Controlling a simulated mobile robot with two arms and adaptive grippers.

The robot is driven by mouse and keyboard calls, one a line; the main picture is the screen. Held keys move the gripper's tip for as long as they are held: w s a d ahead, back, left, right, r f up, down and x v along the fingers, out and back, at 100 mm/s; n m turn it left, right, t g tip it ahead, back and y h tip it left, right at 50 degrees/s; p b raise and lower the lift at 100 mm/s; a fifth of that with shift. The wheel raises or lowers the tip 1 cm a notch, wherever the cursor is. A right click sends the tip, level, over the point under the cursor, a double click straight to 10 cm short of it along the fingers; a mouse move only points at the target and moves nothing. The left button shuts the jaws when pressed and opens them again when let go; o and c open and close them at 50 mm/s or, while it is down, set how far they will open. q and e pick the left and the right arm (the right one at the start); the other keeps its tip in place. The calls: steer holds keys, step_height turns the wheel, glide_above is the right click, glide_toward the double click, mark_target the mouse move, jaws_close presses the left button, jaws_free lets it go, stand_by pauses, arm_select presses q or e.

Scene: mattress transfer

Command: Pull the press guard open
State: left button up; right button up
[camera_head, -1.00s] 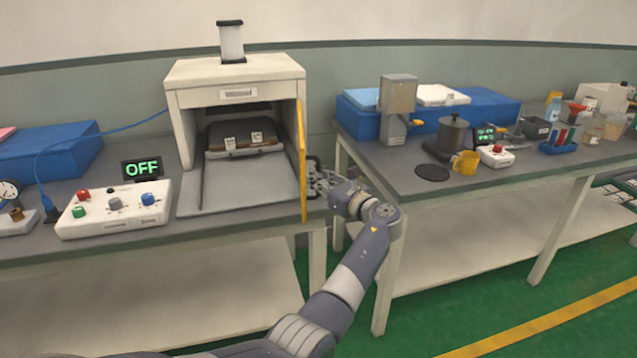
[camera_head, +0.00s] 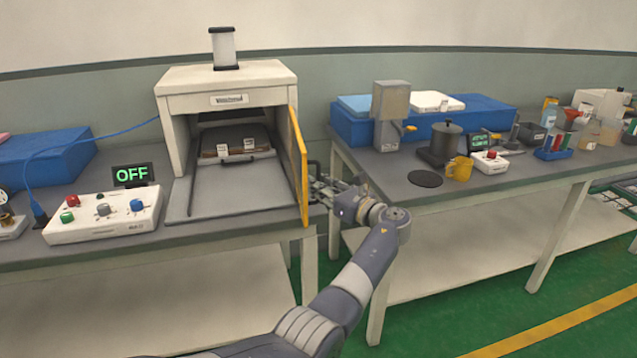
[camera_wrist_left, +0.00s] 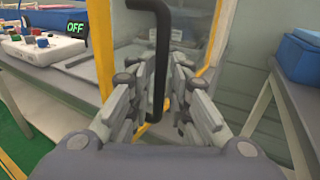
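The press (camera_head: 228,78) stands on the left bench, its front opening uncovered. The press guard (camera_head: 299,165), a clear panel in a yellow frame, stands swung out at the opening's right side, nearly edge-on in the head view. Its yellow frame (camera_wrist_left: 217,45) also shows in the left wrist view. The black guard handle (camera_wrist_left: 159,55) runs upright between the fingers of my left gripper (camera_wrist_left: 161,85), which look closed on it from both sides. In the head view the left gripper (camera_head: 322,188) is at the guard's right face. My right gripper is not in view.
A control box (camera_head: 103,214) and a green "OFF" display (camera_head: 132,174) are left of the press. A gap separates the benches.

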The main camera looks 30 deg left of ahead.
arm_select(q)
steer(key=shift+r, duration=0.35)
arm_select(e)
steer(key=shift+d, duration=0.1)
arm_select(q)
steer(key=v, duration=1.2)
steer(key=shift+f, duration=0.2)
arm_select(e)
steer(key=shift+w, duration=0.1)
arm_select(q)
steer(key=shift+w, duration=0.15)
